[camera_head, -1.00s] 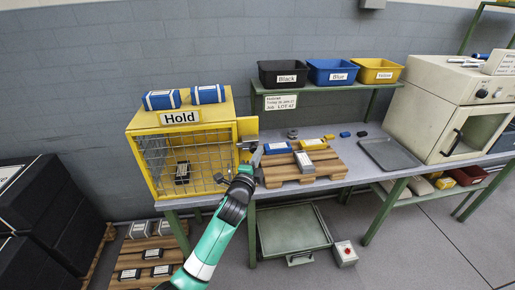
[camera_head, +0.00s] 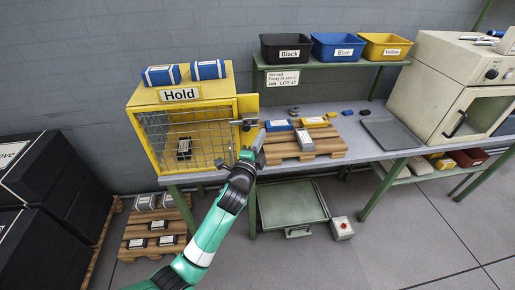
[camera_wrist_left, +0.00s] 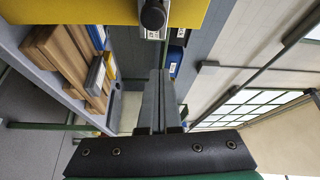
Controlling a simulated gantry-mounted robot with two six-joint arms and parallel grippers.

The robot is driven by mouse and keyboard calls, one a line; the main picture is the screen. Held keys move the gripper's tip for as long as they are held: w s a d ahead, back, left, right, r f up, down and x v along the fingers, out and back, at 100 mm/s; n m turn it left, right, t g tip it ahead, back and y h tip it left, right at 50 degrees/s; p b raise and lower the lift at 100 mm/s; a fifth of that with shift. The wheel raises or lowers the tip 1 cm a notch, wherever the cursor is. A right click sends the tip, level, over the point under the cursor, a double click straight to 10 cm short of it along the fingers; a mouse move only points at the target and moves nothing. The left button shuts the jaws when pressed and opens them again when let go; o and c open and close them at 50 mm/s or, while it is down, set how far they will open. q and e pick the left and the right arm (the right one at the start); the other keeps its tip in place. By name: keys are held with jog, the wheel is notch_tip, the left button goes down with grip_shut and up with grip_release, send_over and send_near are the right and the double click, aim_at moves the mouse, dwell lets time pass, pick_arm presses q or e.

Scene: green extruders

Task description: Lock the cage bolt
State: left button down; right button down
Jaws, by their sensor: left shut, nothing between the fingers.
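The yellow cage (camera_head: 143,97) labelled Hold stands at the left end of the bench. Its wire mesh door (camera_head: 185,150) appears closed against the front. The cage bolt (camera_head: 246,124) is a dark piece on the yellow plate at the door's right side. In the left wrist view, a dark round knob (camera_wrist_left: 153,15) shows on a yellow panel (camera_wrist_left: 80,10) at the top. My left gripper (camera_head: 260,138) is shut and empty, just below and right of the bolt, seemingly apart from it. Its fingers (camera_wrist_left: 155,100) are together below the knob. I cannot tell the bolt's position.
Right of my gripper, a wooden pallet (camera_head: 328,147) holds blue, yellow and grey boxes. Black, blue and yellow bins (camera_head: 335,47) stand on the shelf behind. Two blue boxes (camera_head: 208,69) lie on the cage. A grey tray (camera_head: 390,134) and a cream machine (camera_head: 440,75) are further right.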

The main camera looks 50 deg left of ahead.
pick_arm(q)
jog(key=p+v, duration=0.1)
jog(key=v, duration=0.5)
jog(key=shift+s, duration=0.3)
